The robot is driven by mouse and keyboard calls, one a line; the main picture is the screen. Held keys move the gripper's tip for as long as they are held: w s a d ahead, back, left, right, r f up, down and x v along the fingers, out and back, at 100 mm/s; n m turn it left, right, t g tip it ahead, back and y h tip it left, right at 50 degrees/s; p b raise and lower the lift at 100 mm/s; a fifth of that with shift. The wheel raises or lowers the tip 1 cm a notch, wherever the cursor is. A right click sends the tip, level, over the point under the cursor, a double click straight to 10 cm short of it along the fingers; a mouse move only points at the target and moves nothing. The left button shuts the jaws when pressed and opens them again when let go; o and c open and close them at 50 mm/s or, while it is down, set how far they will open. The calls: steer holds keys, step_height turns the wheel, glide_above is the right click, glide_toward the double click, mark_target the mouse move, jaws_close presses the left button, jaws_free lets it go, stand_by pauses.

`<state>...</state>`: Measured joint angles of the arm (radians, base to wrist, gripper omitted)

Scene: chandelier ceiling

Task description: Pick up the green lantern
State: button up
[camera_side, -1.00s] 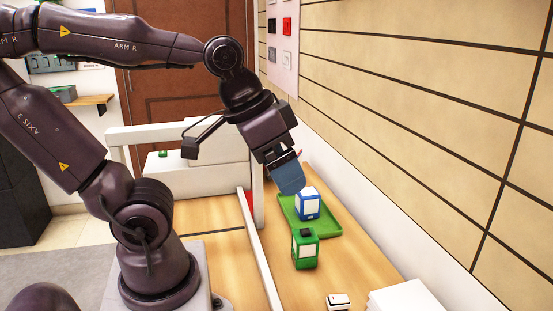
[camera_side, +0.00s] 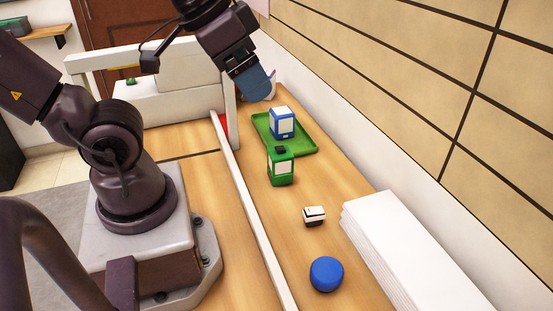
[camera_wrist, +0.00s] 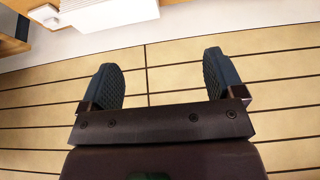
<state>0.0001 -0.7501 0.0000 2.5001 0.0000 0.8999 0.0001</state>
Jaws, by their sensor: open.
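The green lantern (camera_side: 281,167) stands upright on the wooden counter, just in front of the green tray (camera_side: 300,149). It has a black top and pale panels. A blue and white lantern (camera_side: 283,123) stands on the tray behind it. My gripper (camera_side: 254,88) is above and behind both lanterns, to the left of the blue one, apart from the green lantern. In the wrist view, my gripper (camera_wrist: 162,80) has its two dark fingers wide apart with nothing between them. Only the panelled wall shows behind the fingers; no lantern shows there.
A small white and black object (camera_side: 314,215) and a blue round object (camera_side: 326,273) lie nearer on the counter. A white stack (camera_side: 400,240) stands at right along the wall (camera_side: 420,90). A white rail (camera_side: 250,215) runs left of the lanterns. Bare counter surrounds the small objects.

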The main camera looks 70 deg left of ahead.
steer(key=shift+c, duration=0.5)
steer(key=w+a+f+m+g+y, duration=0.1)
steer(key=w+f+m+g+y, duration=0.25)
steer(key=f, duration=0.25)
steer(key=w+a+f+m+g+y, duration=0.2)
steer(key=w+f+m+g+y, duration=0.1)
steer(key=f+g, duration=0.25)
steer(key=m+t+y, duration=0.5)
steer(key=m+y, duration=0.7)
steer(key=m, duration=0.1)
glide_toward(282, 153)
steer(key=shift+n+h, duration=0.25)
steer(key=a, duration=0.4)
steer(key=w+a, duration=0.1)
steer(key=a, duration=0.1)
steer(key=shift+r, duration=0.4)
steer(key=a, duration=0.5)
steer(key=shift+a+f, duration=0.1)
steer(key=c, duration=1.5)
